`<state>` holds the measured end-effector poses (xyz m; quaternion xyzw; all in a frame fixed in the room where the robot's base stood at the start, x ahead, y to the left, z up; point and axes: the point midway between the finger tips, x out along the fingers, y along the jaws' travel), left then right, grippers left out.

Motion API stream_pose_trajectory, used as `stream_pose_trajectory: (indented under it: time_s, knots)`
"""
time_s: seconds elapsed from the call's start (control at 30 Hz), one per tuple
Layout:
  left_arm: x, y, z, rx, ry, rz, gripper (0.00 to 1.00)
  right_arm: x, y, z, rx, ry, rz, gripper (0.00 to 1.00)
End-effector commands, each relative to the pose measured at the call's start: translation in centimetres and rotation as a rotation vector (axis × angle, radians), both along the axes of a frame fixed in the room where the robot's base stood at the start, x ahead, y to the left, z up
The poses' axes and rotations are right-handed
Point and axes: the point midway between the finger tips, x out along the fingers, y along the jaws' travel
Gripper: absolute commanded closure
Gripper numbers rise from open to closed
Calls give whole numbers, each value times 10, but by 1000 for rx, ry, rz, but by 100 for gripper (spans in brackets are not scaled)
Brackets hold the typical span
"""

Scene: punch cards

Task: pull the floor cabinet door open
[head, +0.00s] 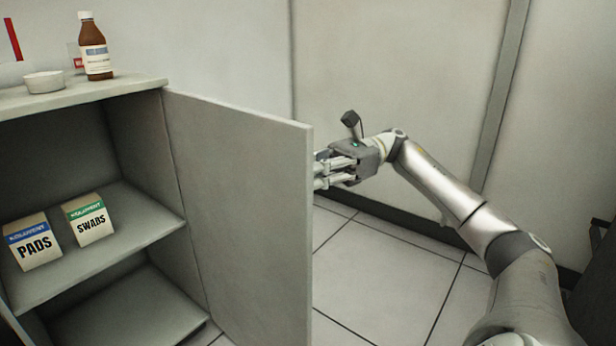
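The floor cabinet (119,82) stands at the left with its pale grey door (240,200) swung wide open toward me. I see the door's inner face, and its free edge is near the middle of the view. My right gripper (318,170) is just right of that edge, on the door's outer side. Its fingers point left and the fingertips are partly hidden behind the door. Any handle on the outer face is hidden, so I cannot tell whether the fingers hold something. My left gripper is not in view.
Inside the cabinet, a PADS box (33,243) and a SWABS box (89,220) stand on the shelf (140,232). A brown bottle (96,60) and a white bowl (44,82) stand on top. Tiled floor (390,270) right of the door is clear, with walls behind.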

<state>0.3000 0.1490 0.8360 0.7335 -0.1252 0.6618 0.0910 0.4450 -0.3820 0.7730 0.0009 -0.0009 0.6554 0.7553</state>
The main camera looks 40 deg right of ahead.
Motion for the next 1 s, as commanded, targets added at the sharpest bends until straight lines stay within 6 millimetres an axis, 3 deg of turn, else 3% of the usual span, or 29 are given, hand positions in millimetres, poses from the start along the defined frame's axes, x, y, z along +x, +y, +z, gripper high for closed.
stream_pose_trajectory:
  time_s: [0.37, 0.4, 0.53, 0.87, 1.0]
  knots:
    - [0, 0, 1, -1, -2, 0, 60, 0, 0, 0, -3, 0, 1, 100]
    - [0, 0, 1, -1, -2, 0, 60, 0, 0, 0, -3, 1, 1, 86]
    - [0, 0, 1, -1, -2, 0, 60, 0, 0, 0, -3, 1, 1, 69]
    - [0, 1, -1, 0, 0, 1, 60, 0, -1, -1, -2, 1, 0, 69]
    - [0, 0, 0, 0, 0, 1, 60, 0, -11, 0, -1, 1, -3, 69]
